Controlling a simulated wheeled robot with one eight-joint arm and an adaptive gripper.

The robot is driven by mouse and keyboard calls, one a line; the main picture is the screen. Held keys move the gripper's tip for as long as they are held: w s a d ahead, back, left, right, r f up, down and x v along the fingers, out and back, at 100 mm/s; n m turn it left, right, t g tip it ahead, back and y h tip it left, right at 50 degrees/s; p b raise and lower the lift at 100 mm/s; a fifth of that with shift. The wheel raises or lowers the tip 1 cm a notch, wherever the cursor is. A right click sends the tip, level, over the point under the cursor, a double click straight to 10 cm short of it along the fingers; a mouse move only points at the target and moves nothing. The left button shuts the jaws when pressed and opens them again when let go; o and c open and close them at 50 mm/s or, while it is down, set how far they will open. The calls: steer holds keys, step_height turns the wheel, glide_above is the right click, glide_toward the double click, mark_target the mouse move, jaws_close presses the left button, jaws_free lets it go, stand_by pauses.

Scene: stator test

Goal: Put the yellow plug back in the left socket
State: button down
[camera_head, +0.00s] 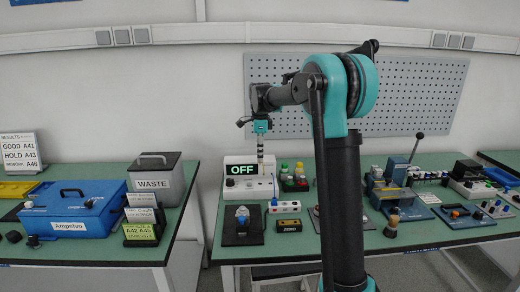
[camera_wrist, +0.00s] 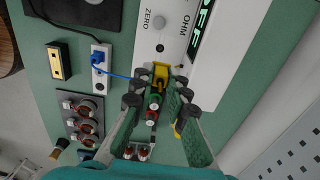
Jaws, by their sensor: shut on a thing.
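The yellow plug (camera_wrist: 161,73) is between the tips of my gripper (camera_wrist: 159,82) in the wrist view, and the jaws are shut on it. The plug is close beside the front edge of the white tester (camera_wrist: 160,35). I cannot tell whether it touches a socket. In the head view my gripper (camera_head: 260,160) points down in front of the tester (camera_head: 258,187), whose display reads OFF. The plug is too small to make out there. A white socket strip (camera_wrist: 99,83) holds a blue plug (camera_wrist: 97,58) with a blue cable.
A stator on a black pad (camera_head: 254,239) lies front left of the strip. A blue case (camera_head: 75,212) is on the left table.

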steer(key=shift+f, duration=4.15)
steer(key=shift+f, duration=1.15)
steer(key=c, duration=1.4)
jaws_free()
step_height(320, 180, up, 12)
